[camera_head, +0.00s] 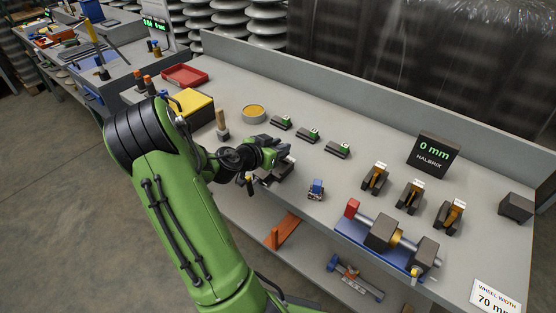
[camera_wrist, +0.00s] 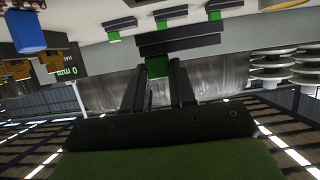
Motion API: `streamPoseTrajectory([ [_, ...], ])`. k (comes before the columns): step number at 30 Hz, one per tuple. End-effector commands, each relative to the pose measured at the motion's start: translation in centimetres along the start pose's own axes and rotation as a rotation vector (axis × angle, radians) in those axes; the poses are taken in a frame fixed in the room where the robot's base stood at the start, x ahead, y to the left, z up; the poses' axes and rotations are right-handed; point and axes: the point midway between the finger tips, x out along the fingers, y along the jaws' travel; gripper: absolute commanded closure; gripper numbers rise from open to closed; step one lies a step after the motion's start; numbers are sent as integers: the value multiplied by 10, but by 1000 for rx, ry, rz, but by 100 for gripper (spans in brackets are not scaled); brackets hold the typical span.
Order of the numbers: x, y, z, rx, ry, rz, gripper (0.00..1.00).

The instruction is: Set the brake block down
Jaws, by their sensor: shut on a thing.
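My gripper (camera_head: 279,168) is over the near part of the grey bench (camera_head: 240,150). In the wrist view its two dark fingers (camera_wrist: 158,68) are shut on a brake block, a long dark bar (camera_wrist: 182,42) with a green part between the fingers. The wrist view is tilted and upside down. In the head view my gripper mostly hides the held block, and I cannot tell whether it touches the bench. Three similar dark and green blocks stand in a row behind my gripper: left (camera_head: 281,122), middle (camera_head: 308,135) and right (camera_head: 338,149).
A small blue item (camera_head: 316,188) stands right of my gripper. Further right are several orange-and-black clamps (camera_head: 410,194), a blue-based fixture (camera_head: 352,235) and a "0 mm" display (camera_head: 433,153). A round yellow-filled dish (camera_head: 253,113) and a yellow-topped box (camera_head: 191,106) stand left.

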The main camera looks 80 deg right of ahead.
Motion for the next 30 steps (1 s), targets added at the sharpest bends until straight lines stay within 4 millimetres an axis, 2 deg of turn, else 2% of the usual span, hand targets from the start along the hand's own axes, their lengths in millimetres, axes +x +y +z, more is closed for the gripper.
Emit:
streamPoseTrajectory([
  [5, 8, 0, 21, -3, 2, 0, 100],
  [10, 21, 0, 52, -1, 3, -1, 100],
  [22, 21, -1, 53, 2, 3, -2, 100],
  [23, 21, -1, 54, 1, 1, -2, 73],
  [27, 21, -1, 53, 1, 1, -1, 52],
  [30, 21, -1, 53, 1, 1, -1, 49],
])
